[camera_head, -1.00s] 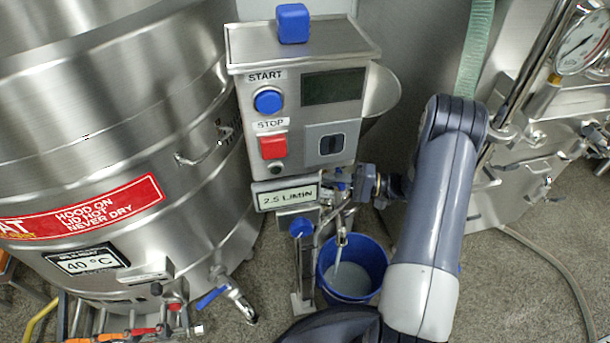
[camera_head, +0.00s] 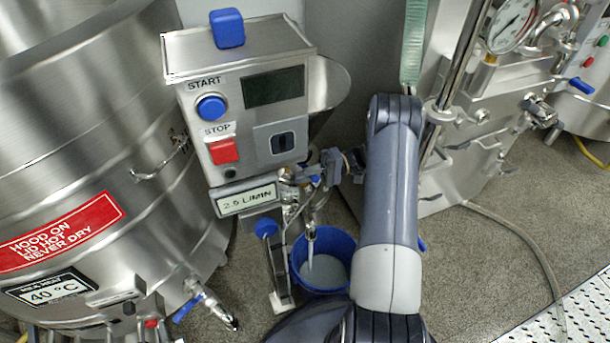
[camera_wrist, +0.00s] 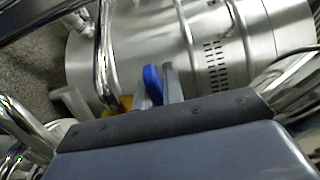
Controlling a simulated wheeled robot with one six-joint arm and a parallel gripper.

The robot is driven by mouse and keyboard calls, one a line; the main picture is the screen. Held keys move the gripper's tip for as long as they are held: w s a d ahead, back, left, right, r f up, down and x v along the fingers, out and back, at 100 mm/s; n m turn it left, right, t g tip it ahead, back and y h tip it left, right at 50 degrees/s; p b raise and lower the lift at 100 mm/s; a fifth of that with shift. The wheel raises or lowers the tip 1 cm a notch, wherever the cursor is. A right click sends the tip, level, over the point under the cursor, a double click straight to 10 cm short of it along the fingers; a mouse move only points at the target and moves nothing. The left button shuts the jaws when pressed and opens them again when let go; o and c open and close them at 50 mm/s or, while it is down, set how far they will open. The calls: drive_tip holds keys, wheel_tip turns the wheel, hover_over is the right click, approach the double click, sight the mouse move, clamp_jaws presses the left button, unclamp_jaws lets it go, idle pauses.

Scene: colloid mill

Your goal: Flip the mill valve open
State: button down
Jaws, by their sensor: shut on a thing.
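The mill is a steel control box (camera_head: 245,105) with a blue START button, a red STOP button and a "2.5 L/MIN" plate (camera_head: 247,199). My gripper (camera_head: 312,173) is at the pipework just right of that plate. In the wrist view, a blue valve lever (camera_wrist: 153,84) stands between the grey fingers of my gripper (camera_wrist: 158,86), which are shut on it. The valve body is mostly hidden behind my gripper and wrist. Below, a spout (camera_head: 311,233) points into a blue bucket (camera_head: 340,247) holding greyish liquid, with a thin stream under it.
A large steel tank (camera_head: 90,150) with red and black labels stands close on the left. Steel equipment with a pressure gauge (camera_head: 512,24) stands on the right. A hose (camera_head: 530,245) lies on the grey floor, and a metal tread plate (camera_head: 585,318) is at lower right.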

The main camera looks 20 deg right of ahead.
drive_tip(key=c, duration=1.5)
unclamp_jaws()
